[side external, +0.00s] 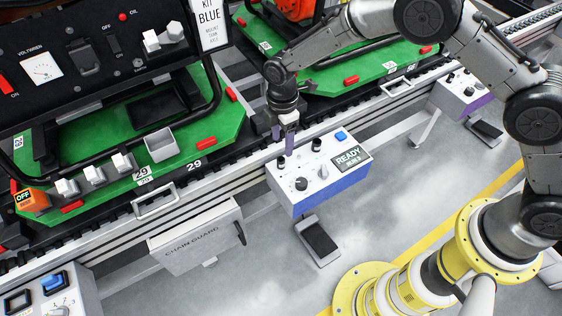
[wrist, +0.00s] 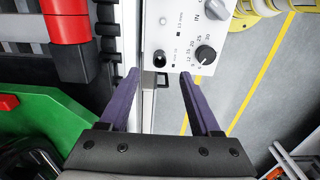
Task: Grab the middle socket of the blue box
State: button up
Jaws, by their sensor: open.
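The blue box (side external: 325,193) is a control box with a white top and blue front, beside the conveyor rail. On its top, along the rail side, stand a left black socket (side external: 281,162) and a right black socket (side external: 316,144). Between them I make out only a small pale round spot, also in the wrist view (wrist: 163,20); no black socket is clear there. The left socket also shows in the wrist view (wrist: 160,57). My gripper (side external: 284,144) is open and empty above the box's rail-side edge, its purple fingers pointing down and also in the wrist view (wrist: 160,73).
The box top also has a numbered dial (wrist: 205,55), a blue button (side external: 341,136) and a READY display (side external: 350,158). A green pallet (side external: 185,145) with red clips sits on the conveyor rail (side external: 235,165). A purple-fronted box (side external: 462,97) stands further right. A pedal (side external: 320,237) is on the floor.

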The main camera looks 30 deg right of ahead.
aim_at(281, 160)
jog(key=f, duration=0.8)
jog(key=shift+a+f, duration=0.2)
grip_shut()
